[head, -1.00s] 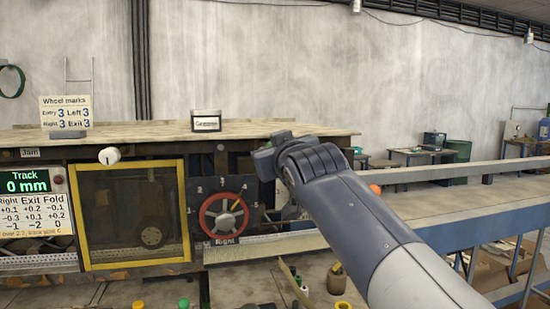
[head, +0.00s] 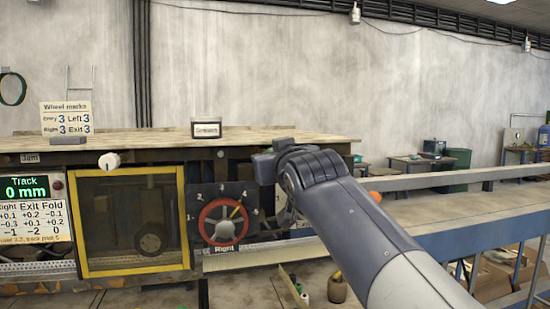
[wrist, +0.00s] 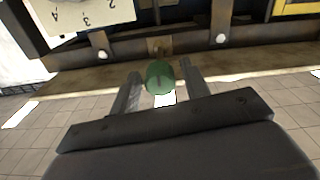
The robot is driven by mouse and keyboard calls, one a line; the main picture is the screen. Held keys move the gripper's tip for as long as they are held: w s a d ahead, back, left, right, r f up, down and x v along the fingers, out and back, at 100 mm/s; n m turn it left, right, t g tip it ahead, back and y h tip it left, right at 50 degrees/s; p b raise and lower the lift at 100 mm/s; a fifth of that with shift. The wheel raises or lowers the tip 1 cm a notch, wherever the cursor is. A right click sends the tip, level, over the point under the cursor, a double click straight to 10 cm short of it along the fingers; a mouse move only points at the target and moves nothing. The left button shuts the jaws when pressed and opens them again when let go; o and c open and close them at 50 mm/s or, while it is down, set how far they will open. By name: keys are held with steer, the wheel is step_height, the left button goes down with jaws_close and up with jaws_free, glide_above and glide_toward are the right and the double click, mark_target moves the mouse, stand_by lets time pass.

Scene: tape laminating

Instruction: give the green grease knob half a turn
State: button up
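The green grease knob (wrist: 160,79) shows in the wrist view as a round green ball with a dark mark on its face. It stands between the two fingers of my gripper (wrist: 161,70). The fingers are open, one on each side, and a gap shows between the knob and each finger. In the head view my wrist (head: 268,165) is at the right end of the machine front, beside the red handwheel. The fingers and the green knob cannot be made out there.
The red handwheel (head: 224,222) on its numbered plate is just left of my wrist. A yellow-framed window (head: 131,220) and the white knob (head: 109,161) are further left. A conveyor (head: 430,212) runs to the right behind my arm.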

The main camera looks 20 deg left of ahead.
steer(key=shift+o, duration=0.5)
steer(key=shift+s, duration=0.1)
steer(key=b+v, duration=0.2)
steer(key=v, duration=0.8)
steer(key=shift+s+d+b, duration=0.2)
steer(key=shift+s+b, duration=0.1)
steer(key=shift+b, duration=0.1)
steer(key=shift+w, duration=0.1)
steer(key=p+x, duration=0.3)
steer(key=x, duration=0.7)
steer(key=shift+w+a+r, duration=0.1)
steer(key=shift+w+a, duration=0.1)
steer(key=shift+w, duration=0.1)
steer(key=shift+s, duration=0.1)
